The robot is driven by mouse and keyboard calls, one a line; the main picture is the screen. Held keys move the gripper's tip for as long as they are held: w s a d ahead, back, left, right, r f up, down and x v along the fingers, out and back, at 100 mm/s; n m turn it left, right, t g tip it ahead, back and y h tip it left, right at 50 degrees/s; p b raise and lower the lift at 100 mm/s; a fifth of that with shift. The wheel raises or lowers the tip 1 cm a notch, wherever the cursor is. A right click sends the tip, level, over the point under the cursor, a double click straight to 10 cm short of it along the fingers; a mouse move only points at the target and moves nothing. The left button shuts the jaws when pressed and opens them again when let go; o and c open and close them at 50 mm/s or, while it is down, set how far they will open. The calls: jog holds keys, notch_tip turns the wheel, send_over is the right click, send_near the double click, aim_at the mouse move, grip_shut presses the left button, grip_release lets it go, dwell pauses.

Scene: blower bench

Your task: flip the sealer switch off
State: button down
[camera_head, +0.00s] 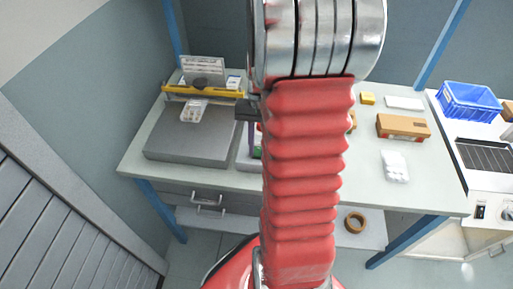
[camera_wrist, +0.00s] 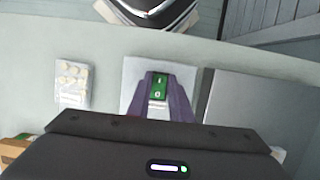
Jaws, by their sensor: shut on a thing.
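The green switch (camera_wrist: 159,87), marked I and O, sits on a pale box (camera_wrist: 132,75) in the wrist view. Which side of it is pressed in cannot be told. My gripper (camera_wrist: 159,80) has its purple fingers on either side of the switch, shut on it. In the head view my gripper (camera_head: 254,155) points down at the pale box (camera_head: 243,163), mostly hidden behind my red arm. A bit of green shows by the fingertips. The flat grey unit (camera_head: 190,145) with a yellow bar (camera_head: 203,91) stands left of the box.
A blister pack (camera_head: 194,110) lies on the grey unit, another (camera_head: 395,166) on the bench's right side. A cardboard box (camera_head: 403,127), a blue crate (camera_head: 469,101) and a white machine (camera_head: 485,180) are at the right. A tape roll (camera_head: 355,222) lies on the lower shelf.

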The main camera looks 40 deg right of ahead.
jog(key=shift+d, duration=0.1)
jog(key=c, duration=1.6)
grip_release()
jog(key=shift+r, duration=0.15)
jog(key=v, duration=1.3)
jog(key=shift+r, duration=0.2)
jog(key=shift+w, duration=0.1)
jog(key=s+a+r+n+t, duration=0.1)
jog(key=s+a+n+t, duration=0.1)
jog(key=a, duration=0.6)
jog(key=s+a+r+n+t+h, duration=0.1)
jog(key=a+n+t, duration=0.2)
jog(key=a, duration=0.6)
jog(key=s+a+r+n+t+h, duration=0.1)
jog(key=s+a+r+n+t, duration=0.1)
jog(key=a+n, duration=0.3)
jog(key=shift+s+a, duration=0.2)
jog(key=shift+a, duration=0.8)
jog(key=shift+s+a, duration=0.15)
jog(key=shift+a, duration=0.9)
